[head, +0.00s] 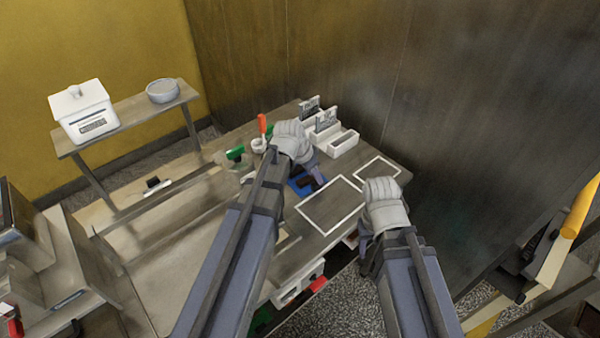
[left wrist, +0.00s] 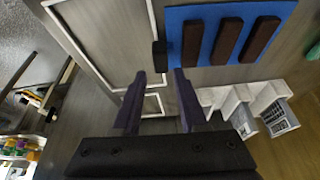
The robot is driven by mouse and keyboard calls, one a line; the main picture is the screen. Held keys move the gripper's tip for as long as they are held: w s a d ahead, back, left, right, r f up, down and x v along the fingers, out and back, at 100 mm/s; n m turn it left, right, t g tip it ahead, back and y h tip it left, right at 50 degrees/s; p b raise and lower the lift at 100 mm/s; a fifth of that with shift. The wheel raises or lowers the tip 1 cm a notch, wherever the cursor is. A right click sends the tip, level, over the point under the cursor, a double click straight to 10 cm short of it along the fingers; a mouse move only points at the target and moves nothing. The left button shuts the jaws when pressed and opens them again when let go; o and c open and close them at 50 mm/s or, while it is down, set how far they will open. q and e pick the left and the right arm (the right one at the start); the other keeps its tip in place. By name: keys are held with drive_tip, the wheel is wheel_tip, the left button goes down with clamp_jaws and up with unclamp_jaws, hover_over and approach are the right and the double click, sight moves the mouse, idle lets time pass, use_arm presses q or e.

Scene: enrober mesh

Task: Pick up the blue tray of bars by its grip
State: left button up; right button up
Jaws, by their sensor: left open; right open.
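The blue tray (left wrist: 256,57) lies on the table at the top of the left wrist view, with three dark brown bars (left wrist: 227,41) side by side on it. Its black grip (left wrist: 159,56) sticks out from the tray's left edge. My left gripper (left wrist: 155,76) is open and empty, with the grip just beyond and between its fingertips, not visibly touching. In the head view the blue tray (head: 299,187) is mostly hidden under my left gripper (head: 314,177). My right gripper (head: 366,243) is open at the table's near right edge, largely hidden by its own wrist.
White outlined rectangles (head: 330,205) on the table right of the tray are bare. White bins (head: 342,143) with label cards stand behind. A small pot (head: 259,145) with an orange-handled tool and a green item (head: 235,153) are to the left.

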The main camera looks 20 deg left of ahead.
use_arm(q)
drive_tip(key=shift+w+b+x, duration=0.15)
drive_tip(key=shift+b+x, duration=1.2)
drive_tip(key=shift+x, duration=0.35)
drive_tip(key=shift+w+b+x, duration=0.15)
drive_tip(key=shift+b+x, duration=1.15)
drive_tip(key=shift+x, duration=0.4)
drive_tip(key=shift+d+r, duration=0.15)
drive_tip(key=shift+r, duration=0.05)
drive_tip(key=shift+r, duration=0.1)
drive_tip(key=shift+c, duration=0.4)
clamp_jaws()
